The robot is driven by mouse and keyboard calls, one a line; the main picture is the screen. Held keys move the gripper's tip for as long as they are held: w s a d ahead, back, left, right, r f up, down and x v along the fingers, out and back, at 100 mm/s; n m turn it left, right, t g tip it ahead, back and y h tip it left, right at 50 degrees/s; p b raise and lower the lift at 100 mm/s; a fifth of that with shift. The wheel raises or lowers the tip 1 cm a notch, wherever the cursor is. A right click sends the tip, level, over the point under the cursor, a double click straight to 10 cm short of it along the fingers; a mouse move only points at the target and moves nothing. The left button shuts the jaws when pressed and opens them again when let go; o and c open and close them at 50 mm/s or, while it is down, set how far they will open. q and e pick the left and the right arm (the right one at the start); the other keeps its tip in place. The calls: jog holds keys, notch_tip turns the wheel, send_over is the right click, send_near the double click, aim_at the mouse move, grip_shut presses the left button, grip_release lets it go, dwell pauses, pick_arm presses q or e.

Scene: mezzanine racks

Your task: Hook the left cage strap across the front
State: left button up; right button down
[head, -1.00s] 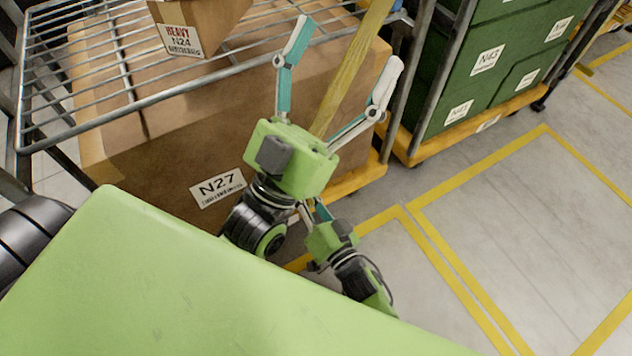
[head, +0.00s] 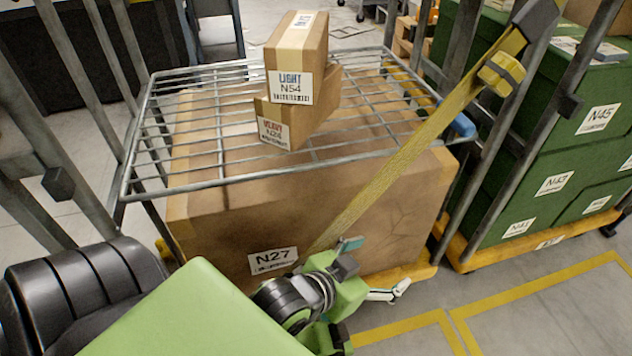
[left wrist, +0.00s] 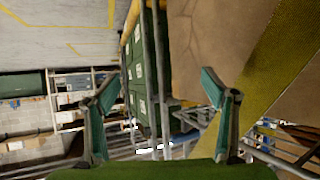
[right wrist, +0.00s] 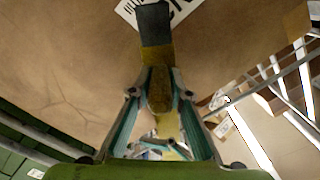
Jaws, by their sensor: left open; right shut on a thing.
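The yellow strap (head: 400,165) runs from a dark fitting (head: 536,18) on the cage's right post down across the front of the big carton N27 (head: 380,205). It also shows at the right of the left wrist view (left wrist: 268,75). In the right wrist view my right gripper (right wrist: 157,85) is shut on the strap's end, with a dark end piece (right wrist: 155,24) beyond the fingertips, against the carton. My left gripper (head: 374,267) is open and empty, low in front of the carton; its fingers (left wrist: 165,88) stand apart beside the strap. In the head view I cannot clearly make out my right gripper.
The wire shelf (head: 200,185) above N27 carries the small cartons N54 (head: 290,85) and N24 (head: 290,125). Grey cage posts (head: 85,175) stand at the left. Green crates (head: 560,165) stand to the right. Yellow-lined floor (head: 530,300) is clear at front right.

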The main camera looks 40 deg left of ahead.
jog(key=shift+s+a+r, duration=0.15)
jog(key=shift+s, duration=0.15)
jog(key=c, duration=1.9)
grip_release()
